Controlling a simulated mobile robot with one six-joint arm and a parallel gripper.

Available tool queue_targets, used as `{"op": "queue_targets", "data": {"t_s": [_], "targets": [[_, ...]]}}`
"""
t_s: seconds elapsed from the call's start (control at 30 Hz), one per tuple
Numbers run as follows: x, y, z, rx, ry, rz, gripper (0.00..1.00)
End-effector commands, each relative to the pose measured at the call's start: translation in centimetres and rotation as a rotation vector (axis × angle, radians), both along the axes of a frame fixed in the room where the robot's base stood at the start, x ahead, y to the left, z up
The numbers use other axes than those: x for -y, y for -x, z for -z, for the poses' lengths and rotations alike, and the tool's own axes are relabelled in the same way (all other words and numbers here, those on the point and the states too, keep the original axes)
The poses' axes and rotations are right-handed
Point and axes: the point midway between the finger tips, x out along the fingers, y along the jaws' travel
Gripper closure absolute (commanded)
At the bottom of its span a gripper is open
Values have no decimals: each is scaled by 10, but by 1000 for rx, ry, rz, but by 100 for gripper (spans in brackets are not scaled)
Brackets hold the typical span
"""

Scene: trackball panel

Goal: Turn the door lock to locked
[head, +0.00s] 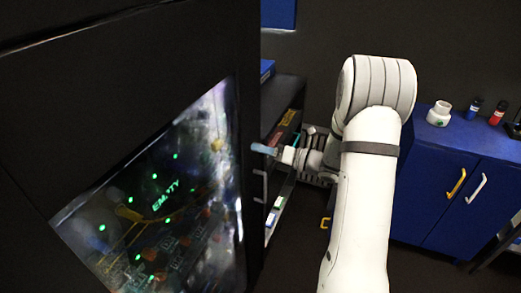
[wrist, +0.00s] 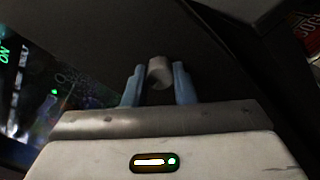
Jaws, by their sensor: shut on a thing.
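In the wrist view, a small grey rounded knob (wrist: 160,71), which looks like the door lock, stands out from a dark panel (wrist: 95,30). My gripper (wrist: 158,82) has its two blue fingers on either side of the knob and is shut on it. The knob's turn position cannot be told. In the head view, my gripper (head: 264,149) reaches left to the edge of the large black panel (head: 120,60). The knob is hidden there.
A glossy screen with green marks (head: 165,195) is set in the black panel. Behind my arm are shelves (head: 283,140) with small items. A blue cabinet (head: 420,190) at the right carries a white jar (head: 439,114) and small bottles (head: 497,112).

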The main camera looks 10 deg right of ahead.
Motion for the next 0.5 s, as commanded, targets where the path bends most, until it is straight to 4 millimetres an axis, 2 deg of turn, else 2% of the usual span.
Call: {"op": "queue_targets", "data": {"t_s": [0.27,0.5], "targets": [[5,0,2,75,54,3,98],[5,-1,4,227,163,5,98]]}}
